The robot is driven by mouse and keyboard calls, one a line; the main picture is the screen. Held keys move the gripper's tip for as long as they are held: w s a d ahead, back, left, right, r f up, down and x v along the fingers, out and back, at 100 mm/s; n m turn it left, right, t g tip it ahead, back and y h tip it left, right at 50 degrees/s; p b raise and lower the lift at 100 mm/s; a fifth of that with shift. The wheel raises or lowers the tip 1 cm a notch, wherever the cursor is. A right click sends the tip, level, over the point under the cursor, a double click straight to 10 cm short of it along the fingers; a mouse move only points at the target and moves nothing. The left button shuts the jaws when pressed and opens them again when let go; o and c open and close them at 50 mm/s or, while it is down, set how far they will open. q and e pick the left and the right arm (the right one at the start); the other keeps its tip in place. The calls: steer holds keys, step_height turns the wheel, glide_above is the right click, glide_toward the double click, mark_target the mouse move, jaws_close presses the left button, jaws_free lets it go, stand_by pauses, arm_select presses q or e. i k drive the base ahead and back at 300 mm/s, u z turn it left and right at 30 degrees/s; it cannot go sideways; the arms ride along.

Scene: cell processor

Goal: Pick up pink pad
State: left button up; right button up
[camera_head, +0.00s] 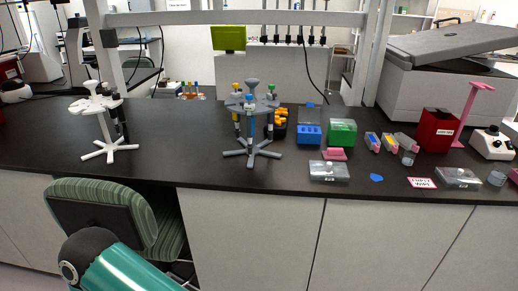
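A small pink block-like pad (335,154) lies on the black bench, in front of the green box (342,132) and behind a clear lidded box (329,171). Another pink object (515,174) is cut off by the right edge of the picture. A flat card with a pink-red border and dark lettering (422,183) lies near the bench's front edge. Neither of my grippers is in view. Only a teal link of my own arm shows at the bottom left, below the bench.
A grey pipette stand (252,148) and a white one (109,147) stand left of the pad. A blue rack (309,134), a red box (436,130) and a pink stand (468,115) are nearby. A green striped chair (105,211) stands before the bench. The bench between the pipette stands is clear.

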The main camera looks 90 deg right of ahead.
mark_target(331, 154)
steer(key=u, duration=0.95)
steer(key=i, duration=0.2)
steer(key=z, duration=3.6)
steer(key=i, duration=0.6)
steer(key=u, duration=0.15)
steer(key=k, duration=0.55)
steer(key=z, duration=0.2)
steer(key=i, duration=0.5)
steer(key=u, duration=0.35)
steer(key=k, duration=0.2)
steer(key=z, duration=0.2)
